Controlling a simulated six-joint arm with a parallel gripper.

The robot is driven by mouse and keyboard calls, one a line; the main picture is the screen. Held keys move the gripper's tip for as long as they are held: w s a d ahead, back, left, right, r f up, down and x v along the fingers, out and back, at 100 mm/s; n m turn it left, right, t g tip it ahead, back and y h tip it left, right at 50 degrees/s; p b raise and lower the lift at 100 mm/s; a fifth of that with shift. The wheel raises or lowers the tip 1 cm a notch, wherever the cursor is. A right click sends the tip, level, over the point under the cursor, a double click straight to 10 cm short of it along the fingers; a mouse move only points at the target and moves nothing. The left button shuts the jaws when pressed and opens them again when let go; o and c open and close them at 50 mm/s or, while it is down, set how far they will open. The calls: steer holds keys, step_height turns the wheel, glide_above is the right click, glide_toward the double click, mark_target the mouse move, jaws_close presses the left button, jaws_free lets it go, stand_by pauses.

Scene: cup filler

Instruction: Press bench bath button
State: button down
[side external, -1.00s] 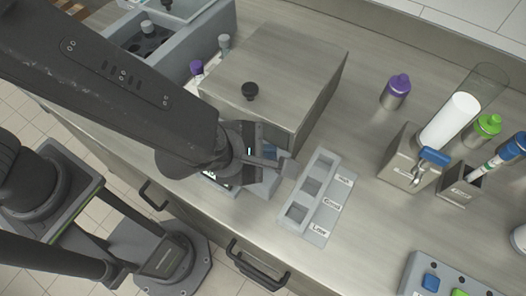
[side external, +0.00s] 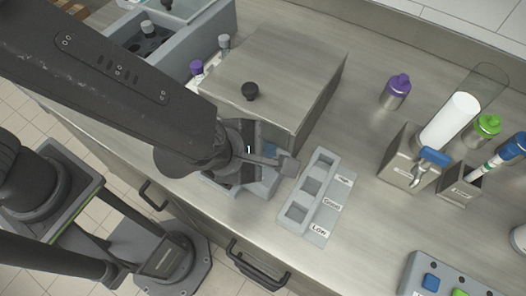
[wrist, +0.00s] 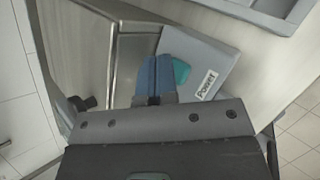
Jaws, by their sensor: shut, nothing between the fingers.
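In the wrist view a teal button (wrist: 181,72) sits on the panel (wrist: 222,62), beside a "Power" label (wrist: 207,85). My gripper (side external: 286,163) is shut and empty over the panel. In the wrist view its blue fingers (wrist: 154,75) overlap the left part of the button. I cannot tell whether they touch it.
A grey three-slot rack (side external: 311,200) with labels, one reading "Low", stands just right of my gripper. Purple (side external: 396,92) and green (side external: 485,128) capped bottles, a metal dispenser (side external: 404,157) and a button box (side external: 440,280) are further right. Bare bench lies between.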

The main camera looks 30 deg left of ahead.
steer(key=shift+r, duration=0.25)
steer(key=shift+r, duration=3)
